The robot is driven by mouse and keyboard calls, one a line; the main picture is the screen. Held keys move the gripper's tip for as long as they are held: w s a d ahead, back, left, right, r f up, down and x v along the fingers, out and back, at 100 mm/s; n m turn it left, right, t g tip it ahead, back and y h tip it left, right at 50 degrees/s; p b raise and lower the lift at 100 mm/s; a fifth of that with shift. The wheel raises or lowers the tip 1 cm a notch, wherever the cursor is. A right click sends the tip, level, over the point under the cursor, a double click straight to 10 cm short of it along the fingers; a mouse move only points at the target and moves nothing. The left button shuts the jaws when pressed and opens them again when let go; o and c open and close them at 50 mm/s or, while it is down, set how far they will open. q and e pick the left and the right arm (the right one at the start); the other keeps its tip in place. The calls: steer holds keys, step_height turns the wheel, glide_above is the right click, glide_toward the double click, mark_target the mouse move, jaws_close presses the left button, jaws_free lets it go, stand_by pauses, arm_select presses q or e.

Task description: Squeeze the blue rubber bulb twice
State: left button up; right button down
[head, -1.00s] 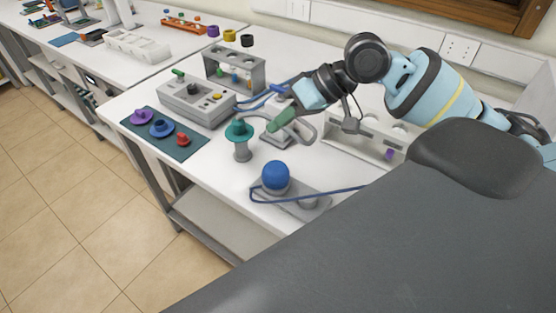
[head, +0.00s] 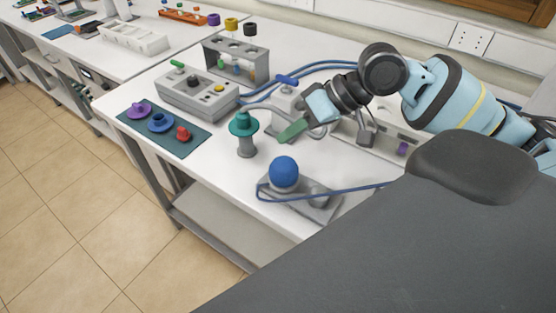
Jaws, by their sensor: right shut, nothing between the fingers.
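The blue rubber bulb (head: 284,173) is a round ball on a grey base plate (head: 318,207) near the front edge of the table. A blue tube runs around the base and off to the right. My right gripper (head: 286,136) has green fingers and is shut and empty. It is above the table behind the bulb, apart from it, and just right of a teal-topped grey stand (head: 244,133). My left gripper is not in view.
A grey control box (head: 196,97) and a rack with coloured vials (head: 236,62) stand at the back left. A dark green mat (head: 187,148) holds purple, blue and red pieces. Blue and grey tubes lie behind the gripper. Bare table lies left of the bulb.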

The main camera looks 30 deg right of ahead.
mark_target(281, 163)
step_height(281, 163, down, 2)
steer(key=shift+f+b, duration=0.25)
steer(key=shift+b, duration=0.25)
steer(key=shift+f, duration=0.95)
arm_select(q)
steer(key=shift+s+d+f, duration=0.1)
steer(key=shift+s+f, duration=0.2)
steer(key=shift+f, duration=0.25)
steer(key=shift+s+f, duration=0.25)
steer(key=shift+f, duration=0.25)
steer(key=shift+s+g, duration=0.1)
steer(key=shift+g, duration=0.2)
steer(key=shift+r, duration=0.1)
arm_select(e)
steer(key=shift+f, duration=0.1)
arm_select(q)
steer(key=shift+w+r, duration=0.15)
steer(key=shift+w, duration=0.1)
arm_select(e)
steer(key=shift+f, duration=0.3)
